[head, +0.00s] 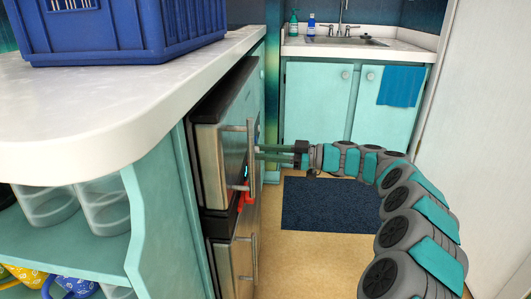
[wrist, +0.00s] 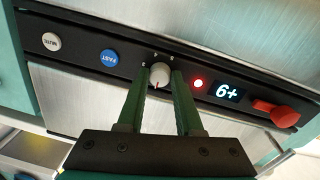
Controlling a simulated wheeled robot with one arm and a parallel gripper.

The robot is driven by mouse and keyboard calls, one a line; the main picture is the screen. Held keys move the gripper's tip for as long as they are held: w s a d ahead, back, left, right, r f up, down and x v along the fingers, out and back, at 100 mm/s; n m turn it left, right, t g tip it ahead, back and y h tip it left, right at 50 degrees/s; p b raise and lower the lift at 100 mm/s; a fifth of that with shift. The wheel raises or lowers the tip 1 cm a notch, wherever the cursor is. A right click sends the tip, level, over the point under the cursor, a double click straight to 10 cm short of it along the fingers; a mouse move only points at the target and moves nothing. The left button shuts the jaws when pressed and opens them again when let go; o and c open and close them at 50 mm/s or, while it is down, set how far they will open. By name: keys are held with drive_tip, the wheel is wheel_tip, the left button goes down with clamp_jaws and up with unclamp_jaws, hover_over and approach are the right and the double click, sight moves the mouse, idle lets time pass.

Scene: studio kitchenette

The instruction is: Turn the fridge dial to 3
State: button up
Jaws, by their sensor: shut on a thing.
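The fridge dial (wrist: 160,74) is a small pale round knob on a black control strip (wrist: 75,52) in the wrist view. A thin red mark on it points toward the bottom of the picture. Small white marks ring its upper side, too small to read surely. My gripper (wrist: 161,78) has its two green fingers on either side of the dial, shut on it. In the head view my gripper (head: 264,153) reaches left to the steel-fronted fridge (head: 208,163), seen edge-on. The dial is hidden there.
The strip also bears a white MUTE button (wrist: 51,41), a blue FAST button (wrist: 109,58), a red light (wrist: 198,84), a display (wrist: 227,92) reading "6+" and a red lever (wrist: 276,113). Vertical bar handles (head: 251,160) stick out near my fingers. The floor mat (head: 330,205) is clear.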

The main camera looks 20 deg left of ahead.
clamp_jaws()
drive_tip(key=shift+m, duration=0.4)
drive_tip(key=m+p, duration=0.2)
drive_tip(key=m, duration=0.4)
drive_tip(key=m+p, duration=0.2)
drive_tip(key=m, duration=0.4)
drive_tip(key=m+g+h+p, duration=0.1)
drive_tip(key=m+p, duration=0.1)
drive_tip(key=m, duration=0.4)
drive_tip(key=shift+w+r, duration=0.1)
drive_tip(key=shift+r, duration=0.2)
drive_tip(key=shift+m+p, duration=0.3)
drive_tip(key=shift+p, duration=0.05)
drive_tip(key=o, duration=0.8)
unclamp_jaws()
drive_tip(key=shift+f, duration=0.15)
